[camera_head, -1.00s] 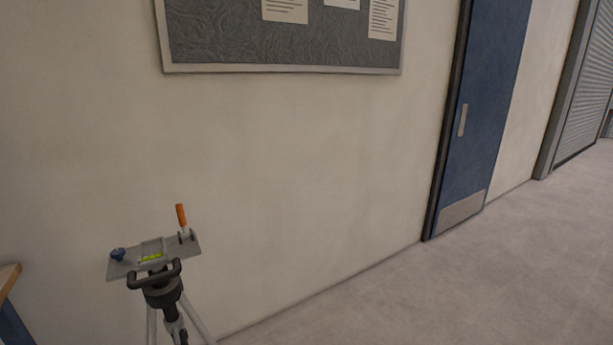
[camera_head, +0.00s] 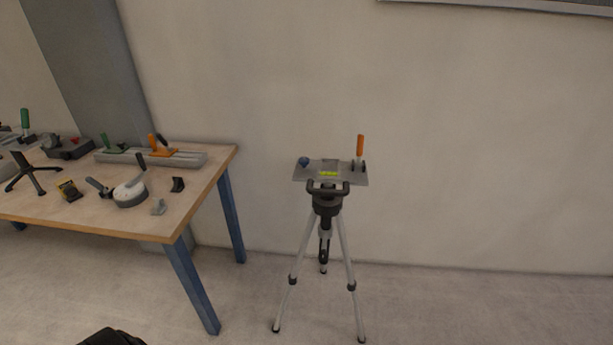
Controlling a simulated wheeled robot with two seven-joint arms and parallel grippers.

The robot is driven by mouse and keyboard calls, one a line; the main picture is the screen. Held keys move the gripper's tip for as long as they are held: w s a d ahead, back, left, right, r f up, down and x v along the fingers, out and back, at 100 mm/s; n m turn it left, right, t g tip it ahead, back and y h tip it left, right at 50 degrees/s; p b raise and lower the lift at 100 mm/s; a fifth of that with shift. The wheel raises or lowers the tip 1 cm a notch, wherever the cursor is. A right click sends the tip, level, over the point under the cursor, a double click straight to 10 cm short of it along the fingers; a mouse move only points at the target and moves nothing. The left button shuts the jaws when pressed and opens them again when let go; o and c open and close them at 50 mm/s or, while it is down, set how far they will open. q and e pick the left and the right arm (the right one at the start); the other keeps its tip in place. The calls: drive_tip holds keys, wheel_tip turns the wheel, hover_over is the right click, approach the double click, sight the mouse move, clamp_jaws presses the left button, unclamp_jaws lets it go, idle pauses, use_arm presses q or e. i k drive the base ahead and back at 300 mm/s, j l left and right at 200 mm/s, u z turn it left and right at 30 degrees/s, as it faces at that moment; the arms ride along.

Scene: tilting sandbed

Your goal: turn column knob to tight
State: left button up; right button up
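A tripod (camera_head: 326,205) with a dark head and silver legs stands on the floor near the wall. A tilted-looking grey plate (camera_head: 345,178) sits on top, with a blue knob (camera_head: 304,161) at its left, a yellow-green level vial (camera_head: 329,173) in the middle and an orange-handled lever (camera_head: 360,146) at its right. Dark parts show on the column below the head, but I cannot tell which is the column knob or how it is set. Neither gripper is clearly in view.
A wooden workbench (camera_head: 95,212) with blue legs stands left of the tripod. A dark shape shows at the bottom left edge. The floor (camera_head: 480,310) right of the tripod is clear.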

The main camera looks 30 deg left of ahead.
sight(323, 255)
drive_tip(key=u, duration=0.85)
